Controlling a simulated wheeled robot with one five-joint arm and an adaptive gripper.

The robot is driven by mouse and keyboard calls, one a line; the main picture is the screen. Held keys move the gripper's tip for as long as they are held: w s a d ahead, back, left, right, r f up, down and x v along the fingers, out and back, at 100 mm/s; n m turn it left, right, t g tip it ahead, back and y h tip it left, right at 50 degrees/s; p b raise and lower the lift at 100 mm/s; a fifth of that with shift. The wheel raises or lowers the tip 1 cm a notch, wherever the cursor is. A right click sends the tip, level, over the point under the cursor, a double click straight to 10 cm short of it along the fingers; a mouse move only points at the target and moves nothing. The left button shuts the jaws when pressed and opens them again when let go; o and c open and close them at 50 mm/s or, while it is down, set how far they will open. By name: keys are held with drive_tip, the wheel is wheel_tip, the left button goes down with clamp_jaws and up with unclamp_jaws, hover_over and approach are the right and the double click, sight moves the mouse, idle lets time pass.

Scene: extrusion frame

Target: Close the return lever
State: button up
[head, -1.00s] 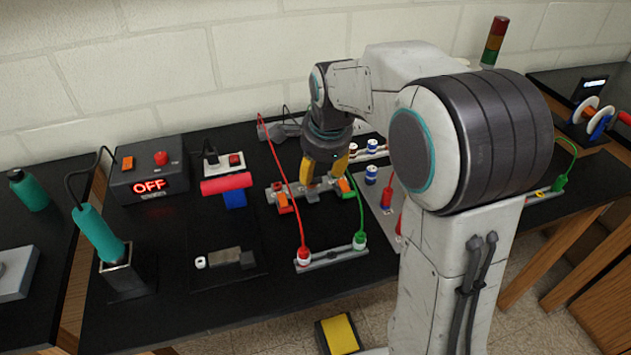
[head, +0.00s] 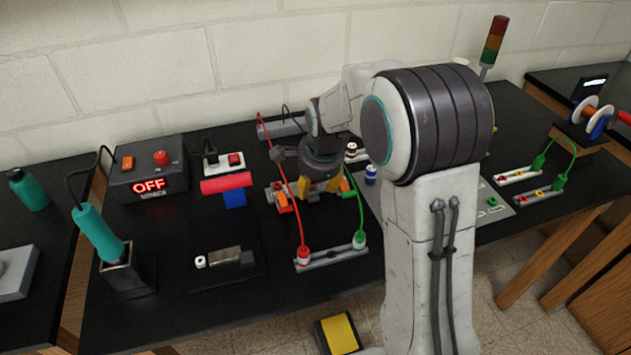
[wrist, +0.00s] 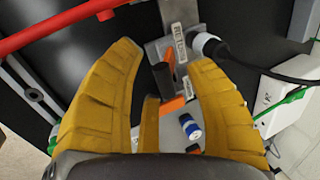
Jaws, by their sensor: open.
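My gripper (head: 319,187) is open with its yellow fingers low over the grey lever fixture, between its left orange part (head: 282,200) and its right orange part (head: 345,184). In the wrist view my gripper (wrist: 165,62) has its fingers spread on both sides of a dark upright piece (wrist: 164,78) with orange (wrist: 171,105) beside it. A plate marked RETURN (wrist: 179,43) lies just beyond the fingertips. I cannot tell whether a finger touches the lever. My wrist hides the middle of the fixture in the head view.
A red hose (head: 292,205) arches left of my gripper and a green hose (head: 358,212) right of it. Both meet a grey bar (head: 331,257) in front. A red-and-blue item (head: 229,186) and the OFF box (head: 148,171) stand left. The black table in front-left is partly clear.

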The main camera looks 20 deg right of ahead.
drive_tip(key=shift+o, duration=0.3)
clamp_jaws()
